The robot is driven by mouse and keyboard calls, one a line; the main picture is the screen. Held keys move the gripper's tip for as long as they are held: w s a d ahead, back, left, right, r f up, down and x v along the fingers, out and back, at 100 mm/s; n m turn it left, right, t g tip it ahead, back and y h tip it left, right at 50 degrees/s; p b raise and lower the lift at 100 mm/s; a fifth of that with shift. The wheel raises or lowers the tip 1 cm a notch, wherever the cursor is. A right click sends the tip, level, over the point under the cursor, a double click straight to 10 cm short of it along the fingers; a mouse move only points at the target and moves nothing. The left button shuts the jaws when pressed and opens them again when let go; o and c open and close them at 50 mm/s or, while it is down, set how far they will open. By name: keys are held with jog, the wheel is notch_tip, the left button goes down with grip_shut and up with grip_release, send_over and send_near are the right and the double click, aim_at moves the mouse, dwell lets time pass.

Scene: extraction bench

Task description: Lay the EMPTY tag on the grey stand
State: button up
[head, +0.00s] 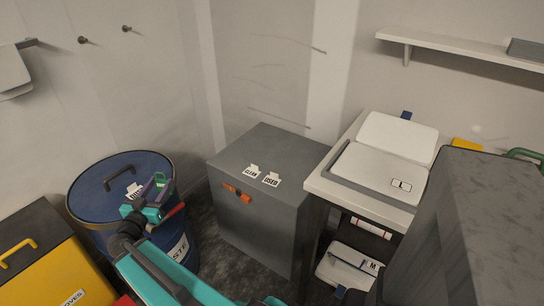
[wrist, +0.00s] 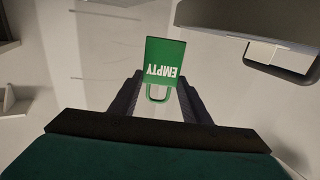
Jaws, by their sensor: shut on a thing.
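The EMPTY tag (wrist: 165,58) is a green card with white lettering, upside down in the wrist view, with a green loop at its lower edge. My gripper (wrist: 158,92) is shut on the loop, and the card sticks out past the fingertips. In the head view, my gripper (head: 155,192) and the small green tag (head: 161,179) appear in front of the blue drum's lid. A grey box-shaped stand (head: 262,215) is right of them, with white CLEAN (head: 252,171) and USED (head: 272,180) labels on top. My gripper is left of this stand, apart from it.
The blue drum (head: 85,203) has a black lid handle and a white label. A yellow glove box (head: 45,262) is at lower left. A white-topped bench (head: 318,185) with lidded trays stands right of the grey stand. The front of the stand's top is clear.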

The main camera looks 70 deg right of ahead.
jog(key=s+d+f+m+g, duration=0.1)
jog(key=s+d+g, duration=0.1)
jog(key=s+d, duration=0.6)
jog(key=s+d+f+m+g+p, duration=0.1)
jog(key=s+d+m+g, duration=0.1)
jog(key=s+d, duration=0.6)
jog(key=s+d+f+m+g+p, duration=0.1)
jog(key=s+d+g, duration=0.3)
jog(key=s, duration=1.4)
jog(key=d+f+m, duration=0.1)
jog(key=d, duration=0.3)
jog(key=shift+d, duration=0.25)
jog(key=shift+d+f+b, duration=0.15)
jog(key=shift+b, duration=0.4)
jog(key=b, duration=0.1)
jog(key=d+b, duration=0.1)
jog(key=b, duration=0.1)
jog(key=shift+w+f, duration=0.1)
jog(key=shift+w, duration=0.2)
jog(key=b, duration=0.2)
jog(key=d+b, duration=0.1)
jog(key=shift+w+b, duration=0.25)
jog(key=shift+b, duration=0.1)
jog(key=w+d, duration=0.5)
jog(key=d, duration=0.7)
jog(key=shift+w+d+f+b, duration=0.15)
jog(key=shift+w+f+b, duration=0.05)
jog(key=shift+f+b, duration=0.25)
